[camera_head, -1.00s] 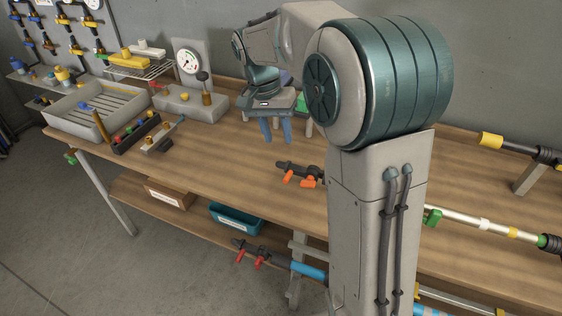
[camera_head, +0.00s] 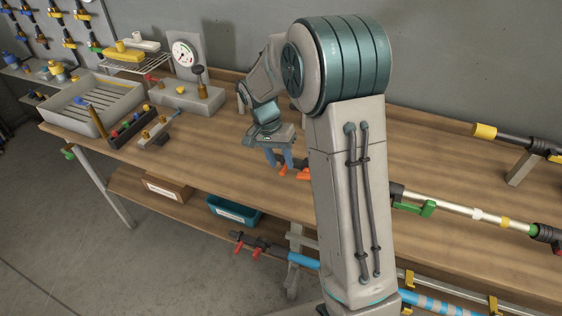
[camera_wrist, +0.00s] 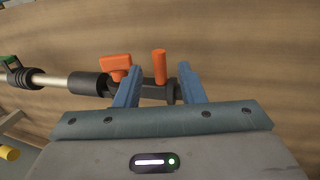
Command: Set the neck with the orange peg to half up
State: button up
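The orange peg (camera_wrist: 160,67) stands on a short dark neck (camera_wrist: 155,88) at the end of a lance, in the wrist view. A flat orange lever (camera_wrist: 115,67) sits left of it on the dark body. My gripper (camera_wrist: 161,70) is open, its blue fingers on either side of the neck and peg. I cannot tell whether either finger touches. In the head view my gripper (camera_head: 279,158) is over the bench's front part, beside orange parts (camera_head: 303,173) partly hidden by my arm. The neck's angle is unclear there.
The lance's silver pipe (camera_head: 455,211) and green lever (camera_head: 428,208) lie right of my arm. Another lance with red levers (camera_head: 255,247) is below the bench edge. A tray (camera_head: 95,104) and gauge block (camera_head: 188,95) stand at left. The bench middle (camera_head: 200,140) is clear.

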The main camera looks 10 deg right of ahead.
jog(key=shift+x, duration=0.8)
grip_shut()
